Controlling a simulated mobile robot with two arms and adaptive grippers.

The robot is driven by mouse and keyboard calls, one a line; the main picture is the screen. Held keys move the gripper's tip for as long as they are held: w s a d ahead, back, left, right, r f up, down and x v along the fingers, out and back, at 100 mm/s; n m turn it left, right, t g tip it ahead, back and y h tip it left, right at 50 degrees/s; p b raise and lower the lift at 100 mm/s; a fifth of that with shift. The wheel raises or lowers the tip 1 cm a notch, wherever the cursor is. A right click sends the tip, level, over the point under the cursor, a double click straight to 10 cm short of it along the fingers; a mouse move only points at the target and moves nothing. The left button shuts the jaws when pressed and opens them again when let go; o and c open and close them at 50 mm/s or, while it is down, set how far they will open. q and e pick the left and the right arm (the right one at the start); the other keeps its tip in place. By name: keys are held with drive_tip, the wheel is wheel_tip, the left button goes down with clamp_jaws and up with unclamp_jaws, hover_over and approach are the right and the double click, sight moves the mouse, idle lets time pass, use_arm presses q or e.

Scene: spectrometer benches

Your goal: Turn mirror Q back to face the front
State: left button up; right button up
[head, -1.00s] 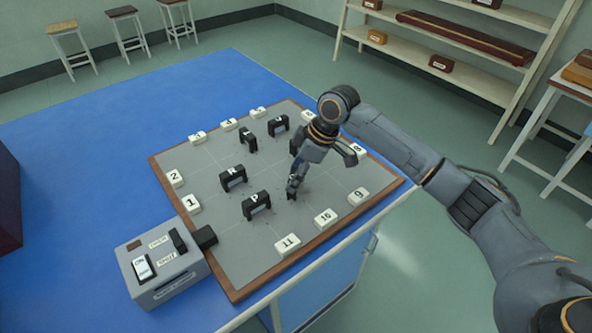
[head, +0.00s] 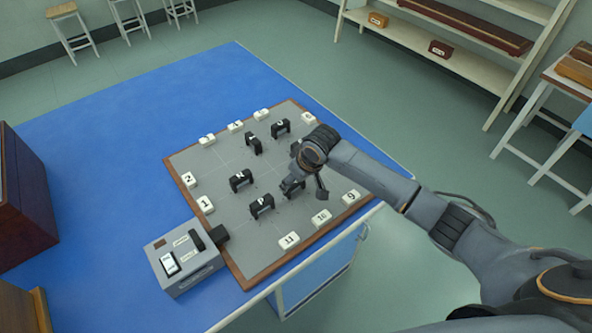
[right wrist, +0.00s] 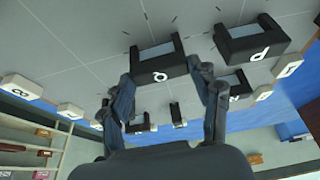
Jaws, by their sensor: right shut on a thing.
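Mirror Q (right wrist: 160,72) is a black frame with a pale glass face and a white letter on its top edge, upside down in the right wrist view. It stands on the grey board, and in the head view it is mostly hidden by my right gripper (head: 291,186). In the right wrist view the two fingers of my right gripper (right wrist: 165,82) are on either side of the frame, shut on it. The direction the glass faces is hard to tell in the head view. My left gripper is not in view.
Mirror P (head: 261,205) stands close by, to the left of my right gripper. Several other black mirrors, one of them (head: 241,179), stand on the grey board (head: 221,220). White number blocks (head: 289,240) line its edge. A grey switch box (head: 186,262) sits at the front left.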

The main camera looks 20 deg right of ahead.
drive_tip(key=shift+s+m+p, duration=0.1)
drive_tip(key=shift+m+p, duration=0.2)
drive_tip(key=shift+p, duration=0.05)
idle(0.3)
drive_tip(key=o, duration=1.1)
drive_tip(key=shift+o, duration=0.2)
drive_tip(key=v, duration=1.2)
drive_tip(key=shift+a, duration=0.15)
